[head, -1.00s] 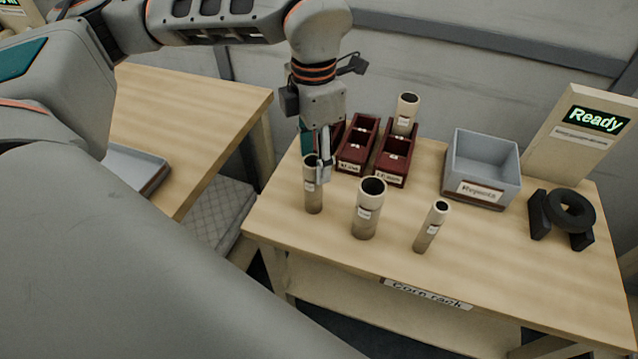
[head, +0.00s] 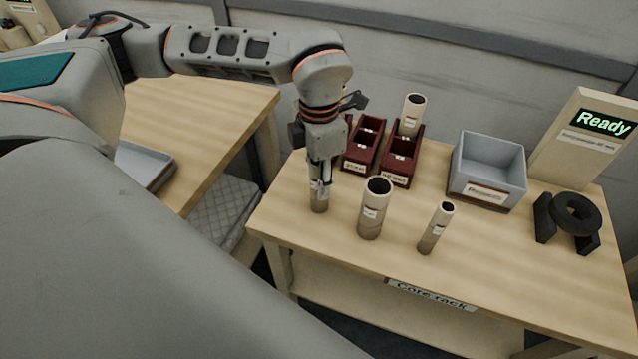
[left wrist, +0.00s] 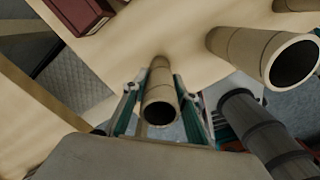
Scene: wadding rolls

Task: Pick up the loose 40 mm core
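Three upright cardboard cores stand loose on the wooden table: a medium one (head: 319,201) at left, a wide one (head: 374,210) in the middle and a narrow one (head: 435,229) at right. Their labels are too small to read, so I cannot confirm which is 40 mm. My left gripper (head: 319,184) points down over the left core, hiding its upper part. In the left wrist view, this core (left wrist: 160,92) stands between the two fingers of my left gripper (left wrist: 158,100), with narrow gaps at its sides. The wide core (left wrist: 245,45) is beside it. My right gripper is not in view.
A grey box (head: 487,172), a black ring on a stand (head: 574,215) and a "Ready" sign (head: 604,123) are at right. The table front is clear.

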